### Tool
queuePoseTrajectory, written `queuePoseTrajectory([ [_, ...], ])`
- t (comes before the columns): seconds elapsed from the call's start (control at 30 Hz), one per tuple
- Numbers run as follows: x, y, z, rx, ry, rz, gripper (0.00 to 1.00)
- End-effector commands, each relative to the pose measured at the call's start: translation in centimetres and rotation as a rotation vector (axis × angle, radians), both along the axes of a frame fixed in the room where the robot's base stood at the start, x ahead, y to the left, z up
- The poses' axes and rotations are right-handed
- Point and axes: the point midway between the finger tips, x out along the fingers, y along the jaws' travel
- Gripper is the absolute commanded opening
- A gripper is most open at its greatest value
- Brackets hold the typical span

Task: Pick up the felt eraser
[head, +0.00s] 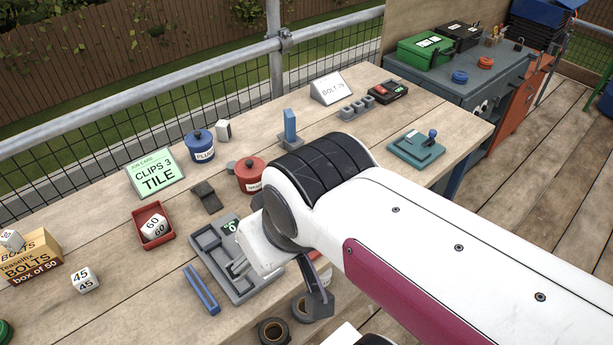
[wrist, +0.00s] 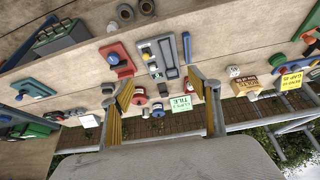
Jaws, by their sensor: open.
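A small dark grey block with a raised ridge (head: 207,196), which looks like the felt eraser, lies on the wooden bench between the green job card and the grey tray. In the wrist view a small dark shape (wrist: 163,90) beside the red pot appears to be the same block. My gripper (wrist: 165,84) is open, with nothing between its yellow-padded fingers. The arm hides part of the bench.
The grey tray (head: 208,240), red pot (head: 250,177), blue pot (head: 199,146), green card (head: 155,173) and red tray with a white block (head: 145,240) surround the dark block closely. A blue bar (head: 201,289) lies in front. Bare wood shows at the left front.

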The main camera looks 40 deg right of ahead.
Motion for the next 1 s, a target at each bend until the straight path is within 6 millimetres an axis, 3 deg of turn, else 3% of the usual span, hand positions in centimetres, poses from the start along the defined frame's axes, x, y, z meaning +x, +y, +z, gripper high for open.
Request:
queuePoseTrajectory([
  [0.47, 2.8, -4.0, -3.2, 0.045, 0.174, -0.171, 0.61],
  [1.0, 8.2, -9.6, -6.5, 0.118, 0.262, -0.298, 0.61],
])
